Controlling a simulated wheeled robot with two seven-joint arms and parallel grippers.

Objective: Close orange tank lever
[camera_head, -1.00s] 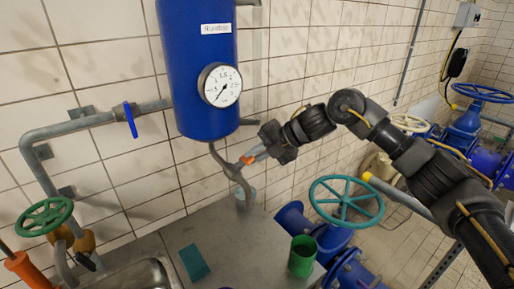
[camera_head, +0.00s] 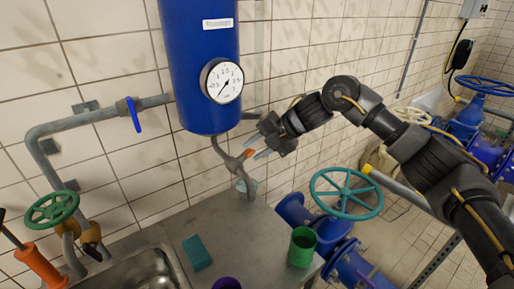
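The blue tank (camera_head: 203,75) hangs on the tiled wall with a round gauge on its front. A grey pipe (camera_head: 227,157) runs from beneath it, and a small orange lever (camera_head: 249,153) sits on this pipe. My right gripper (camera_head: 257,147) comes in from the right, with its two fingers spread apart and pointing left toward the lever. The orange tip appears between or just beside the fingertips; I cannot tell whether they touch it. My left gripper is not in view.
A metal counter (camera_head: 225,232) with a sink (camera_head: 150,268) lies below, bearing a teal sponge (camera_head: 197,252) and a green cup (camera_head: 302,246). A teal handwheel (camera_head: 346,193) stands right of the counter. A blue-handled valve (camera_head: 133,114) is on the wall pipe at left.

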